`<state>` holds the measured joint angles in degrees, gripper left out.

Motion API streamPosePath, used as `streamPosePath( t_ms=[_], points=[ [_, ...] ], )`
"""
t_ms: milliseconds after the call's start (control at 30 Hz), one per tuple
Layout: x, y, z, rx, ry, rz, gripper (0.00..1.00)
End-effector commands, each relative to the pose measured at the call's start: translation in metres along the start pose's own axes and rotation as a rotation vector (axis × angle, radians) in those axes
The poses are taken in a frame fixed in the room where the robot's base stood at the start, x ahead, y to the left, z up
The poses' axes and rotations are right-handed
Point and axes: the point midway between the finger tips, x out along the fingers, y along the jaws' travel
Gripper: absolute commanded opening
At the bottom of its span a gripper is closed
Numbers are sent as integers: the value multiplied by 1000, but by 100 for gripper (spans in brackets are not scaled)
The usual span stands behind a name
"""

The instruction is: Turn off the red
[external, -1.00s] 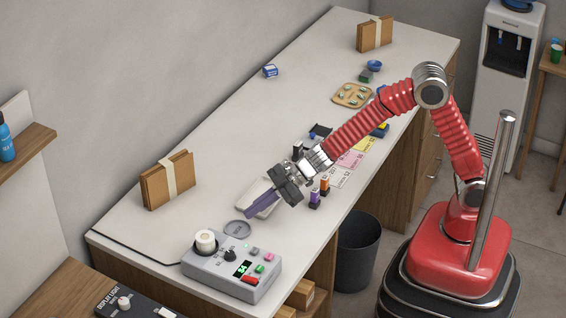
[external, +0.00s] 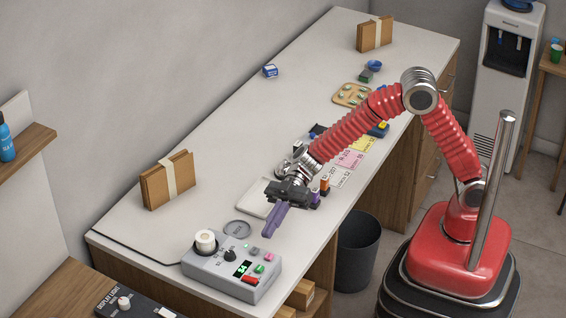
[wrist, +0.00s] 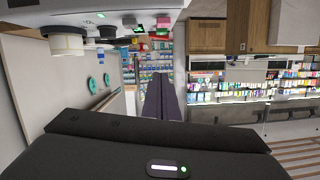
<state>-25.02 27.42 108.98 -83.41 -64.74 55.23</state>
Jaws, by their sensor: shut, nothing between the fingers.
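A grey control box (external: 232,272) sits on the near end of the white counter. It has a red switch (external: 250,281) at its front edge, a pink button (external: 269,257), a green button (external: 259,268), a green-lit display (external: 243,268), and a black knob (external: 230,256). My gripper (external: 268,234) is shut and empty, its purple fingers pointing down above the counter, just behind the box and apart from it. I cannot tell the red switch's position.
A dark bin (external: 355,252) stands below the counter's right edge.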

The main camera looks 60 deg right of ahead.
Motion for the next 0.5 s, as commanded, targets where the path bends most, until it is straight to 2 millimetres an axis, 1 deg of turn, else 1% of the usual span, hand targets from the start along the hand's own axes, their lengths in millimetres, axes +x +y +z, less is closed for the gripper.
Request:
streamPosePath(
  t_ms=[333,500],
  points=[
    [2,0,0,-1,-1,2,0],
    [14,0,0,-1,-1,1,0]
  ],
)
